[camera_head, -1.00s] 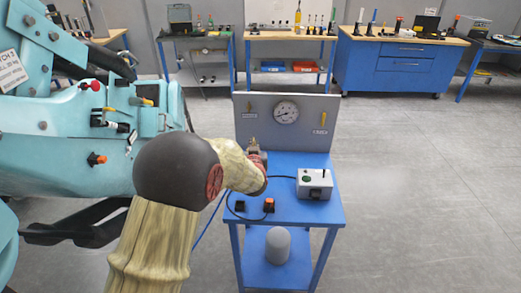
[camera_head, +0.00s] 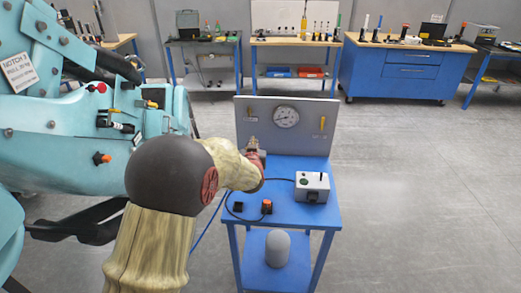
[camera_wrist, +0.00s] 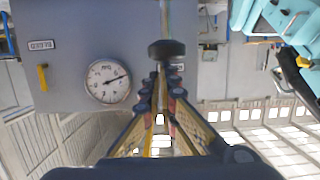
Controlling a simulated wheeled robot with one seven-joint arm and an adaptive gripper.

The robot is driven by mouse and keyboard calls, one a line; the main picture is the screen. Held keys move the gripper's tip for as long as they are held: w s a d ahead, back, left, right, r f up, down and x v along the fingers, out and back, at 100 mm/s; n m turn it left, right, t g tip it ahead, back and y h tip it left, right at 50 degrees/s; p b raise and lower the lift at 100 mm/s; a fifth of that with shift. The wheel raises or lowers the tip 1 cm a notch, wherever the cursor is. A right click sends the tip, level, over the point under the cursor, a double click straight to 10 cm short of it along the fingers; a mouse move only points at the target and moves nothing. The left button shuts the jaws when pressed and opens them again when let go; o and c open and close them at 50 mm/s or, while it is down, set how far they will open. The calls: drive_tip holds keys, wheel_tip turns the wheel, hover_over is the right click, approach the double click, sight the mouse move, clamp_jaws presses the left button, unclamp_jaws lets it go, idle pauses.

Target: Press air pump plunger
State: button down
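The air pump plunger shows in the wrist view as a dark round knob (camera_wrist: 166,49) on a slim pale shaft, just past my fingertips. The picture there is upside down, so the shaft runs downward from the knob. My gripper (camera_wrist: 165,72) has its two fingers drawn together and nothing visible held. The tips line up with the knob; whether they touch it I cannot tell. In the head view my gripper (camera_head: 253,147) is small, in front of the grey panel (camera_head: 265,139). My arm hides the plunger there. A pressure gauge (camera_head: 286,117) sits on the panel and also in the wrist view (camera_wrist: 108,80).
The blue bench (camera_head: 290,213) carries a grey control box (camera_head: 312,187) and an orange-red button (camera_head: 267,206). Yellow levers (camera_head: 322,124) are on the panel. A teal machine (camera_head: 60,130) stands close at left. Floor at right (camera_head: 430,210) is clear.

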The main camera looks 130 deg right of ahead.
drive_tip(key=p+v, duration=0.1)
drive_tip(key=v, duration=0.7)
drive_tip(key=shift+w, duration=0.35)
drive_tip(key=shift+d+f, duration=0.1)
idle(1.3)
